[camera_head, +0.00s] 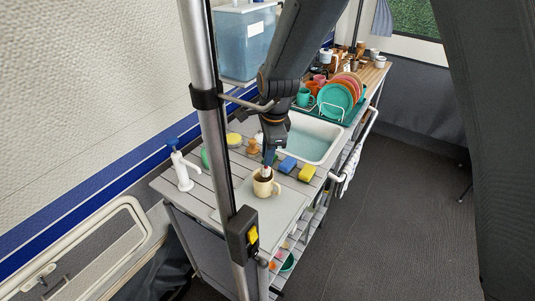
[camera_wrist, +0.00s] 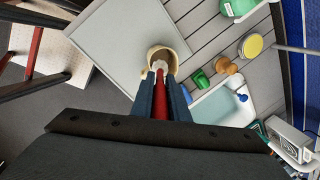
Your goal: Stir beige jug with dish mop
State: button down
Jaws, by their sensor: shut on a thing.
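The beige jug (camera_head: 268,188) stands on the pale board at the near end of the counter. It also shows in the wrist view (camera_wrist: 178,55). My gripper (camera_head: 268,157) is directly above the jug, pointing down. In the wrist view my gripper (camera_wrist: 161,88) is shut on the dish mop (camera_wrist: 161,97), whose red handle lies between the fingers. The mop's lower end reaches into the jug's mouth.
A white pump (camera_head: 183,170) stands at left. A rack of plates (camera_head: 338,96) is farther back. A pole (camera_head: 212,120) rises in front of the counter.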

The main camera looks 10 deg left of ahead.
dwell(0.3)
jog(key=shift+r, duration=2.5)
